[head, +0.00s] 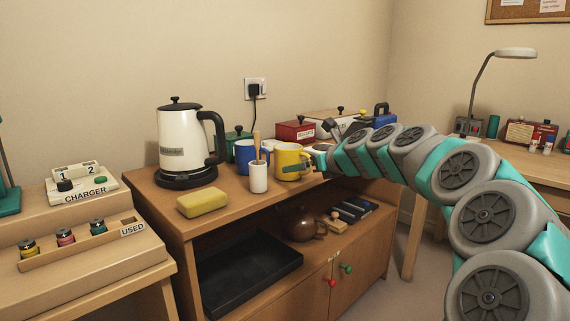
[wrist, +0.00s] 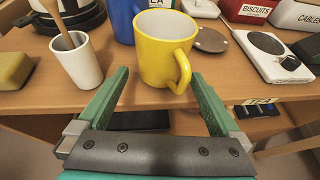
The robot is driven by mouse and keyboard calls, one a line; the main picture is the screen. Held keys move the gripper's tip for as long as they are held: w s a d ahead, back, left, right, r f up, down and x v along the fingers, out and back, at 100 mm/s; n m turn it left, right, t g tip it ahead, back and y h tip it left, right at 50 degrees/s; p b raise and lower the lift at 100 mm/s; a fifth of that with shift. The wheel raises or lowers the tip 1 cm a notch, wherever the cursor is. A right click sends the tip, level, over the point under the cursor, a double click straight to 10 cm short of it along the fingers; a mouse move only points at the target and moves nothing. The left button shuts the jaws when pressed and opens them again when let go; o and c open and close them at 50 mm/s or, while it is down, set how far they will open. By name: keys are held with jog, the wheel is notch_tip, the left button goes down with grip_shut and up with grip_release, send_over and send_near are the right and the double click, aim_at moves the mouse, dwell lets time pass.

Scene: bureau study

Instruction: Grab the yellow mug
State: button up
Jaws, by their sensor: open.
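The yellow mug (head: 288,161) stands upright on the wooden cabinet top, right of a white cup and next to a blue mug. In the wrist view the yellow mug (wrist: 164,50) is straight ahead, with its handle towards the lower right. My gripper (wrist: 163,78) is open and empty, its two green fingers spread just in front of the mug, one to each side in the picture. I cannot tell whether either finger touches it. In the head view my gripper (head: 318,160) is at the mug's right, partly hidden by my own arm.
A white cup (wrist: 77,66) with a wooden utensil stands close at left. The blue mug (wrist: 124,18) is behind. A yellow block (head: 203,202), a kettle (head: 181,137), a red biscuits tin (head: 296,131) and a white scale-like device (wrist: 268,52) share the top. A shelf lies below.

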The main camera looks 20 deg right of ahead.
jog(key=x, duration=0.7)
jog(key=shift+w+f, duration=0.15)
jog(key=shift+f, duration=0.25)
jog(key=c, duration=1.4)
jog(key=shift+r, duration=0.15)
